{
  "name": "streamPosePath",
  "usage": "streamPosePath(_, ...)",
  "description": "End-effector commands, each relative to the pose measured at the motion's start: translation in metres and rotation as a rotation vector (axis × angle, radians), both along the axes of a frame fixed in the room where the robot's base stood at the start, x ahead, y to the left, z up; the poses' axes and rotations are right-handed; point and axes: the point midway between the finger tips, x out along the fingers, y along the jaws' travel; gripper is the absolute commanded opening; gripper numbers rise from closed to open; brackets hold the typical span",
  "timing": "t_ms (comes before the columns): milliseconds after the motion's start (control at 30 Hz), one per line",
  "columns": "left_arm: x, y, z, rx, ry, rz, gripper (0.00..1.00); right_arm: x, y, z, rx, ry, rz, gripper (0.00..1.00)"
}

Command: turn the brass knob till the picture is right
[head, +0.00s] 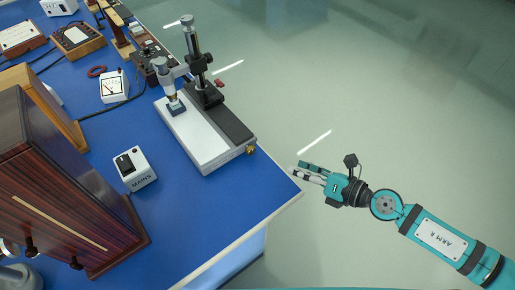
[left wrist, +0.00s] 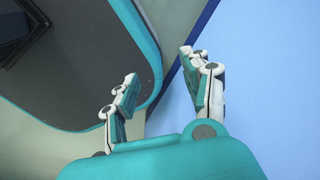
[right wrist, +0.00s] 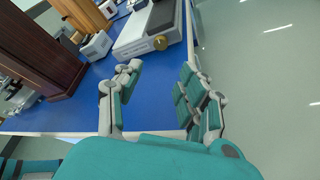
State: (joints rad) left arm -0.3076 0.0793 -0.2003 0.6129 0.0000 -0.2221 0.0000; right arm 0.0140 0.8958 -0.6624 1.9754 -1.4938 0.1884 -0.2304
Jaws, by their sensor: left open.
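The small brass knob (head: 251,149) is on the near right end of a white and dark instrument base (head: 206,140) on the blue bench. It also shows at the top of the right wrist view (right wrist: 160,43). A column with a viewing tube (head: 165,80) stands on this base. My right gripper (head: 303,172) is off the bench's right edge, apart from the knob. In the right wrist view its fingers (right wrist: 159,73) are spread and empty. My left gripper (left wrist: 159,68) shows only in the left wrist view, open and empty. I see no picture on any screen.
A white MAINS box (head: 136,170) and a dark wooden cabinet (head: 60,190) stand left of the instrument. A white meter (head: 114,86) and other instruments are behind. The floor right of the bench (head: 400,100) is clear.

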Motion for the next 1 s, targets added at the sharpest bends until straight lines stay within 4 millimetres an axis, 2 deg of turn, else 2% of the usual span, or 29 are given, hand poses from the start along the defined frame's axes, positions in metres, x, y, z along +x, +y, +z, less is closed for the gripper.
streamPosePath(33, -0.001, 0.001, 0.009, 0.001, 0.002, 0.000, 0.48, 0.008, 0.009, 0.003, 0.005, -0.003, -0.002, 0.40)
streamPosePath(133, -0.001, 0.002, 0.016, 0.002, 0.001, -0.001, 0.48, 0.021, 0.027, -0.003, 0.004, -0.003, 0.001, 0.40)
streamPosePath(567, 0.017, 0.001, 0.021, -0.001, -0.027, -0.001, 0.48, 0.074, 0.092, -0.033, 0.001, -0.005, 0.000, 0.40)
streamPosePath(800, 0.015, 0.001, 0.018, 0.000, -0.024, -0.001, 0.48, 0.087, 0.108, -0.041, -0.002, -0.004, 0.000, 0.40)
streamPosePath(1000, 0.011, 0.000, 0.018, -0.001, -0.018, 0.000, 0.48, 0.088, 0.110, -0.042, -0.003, -0.003, 0.000, 0.40)
